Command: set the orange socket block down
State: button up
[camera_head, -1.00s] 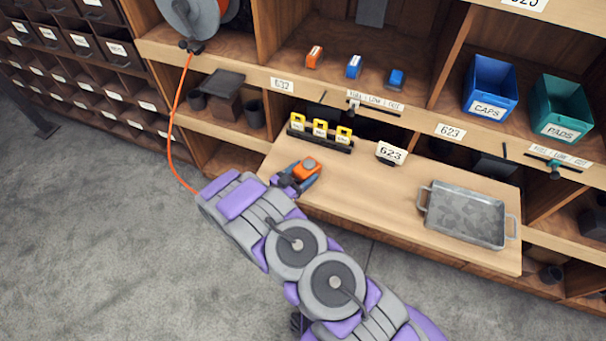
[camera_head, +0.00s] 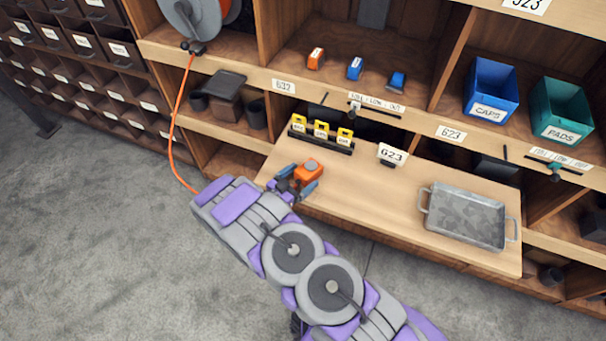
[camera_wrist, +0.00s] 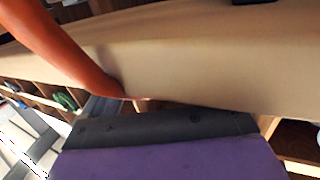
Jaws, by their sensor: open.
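The orange socket block (camera_head: 308,171) is at the left end of the wooden bench board (camera_head: 385,206), between the blue-grey fingers of my gripper (camera_head: 298,184). The fingers are open around it. Whether the block touches the board or sits a little above it cannot be told. In the wrist view a dark grey and purple part of my gripper (camera_wrist: 160,125) fills the bottom, with the pale board (camera_wrist: 190,60) beyond. An orange band (camera_wrist: 65,50) crosses the upper left there.
A black rack with several yellow tags (camera_head: 320,134) stands behind the block. The board between block and tray is clear. An orange hose (camera_head: 173,120) hangs at the left.

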jog(key=p+v, duration=0.1)
jog(key=v, duration=0.9)
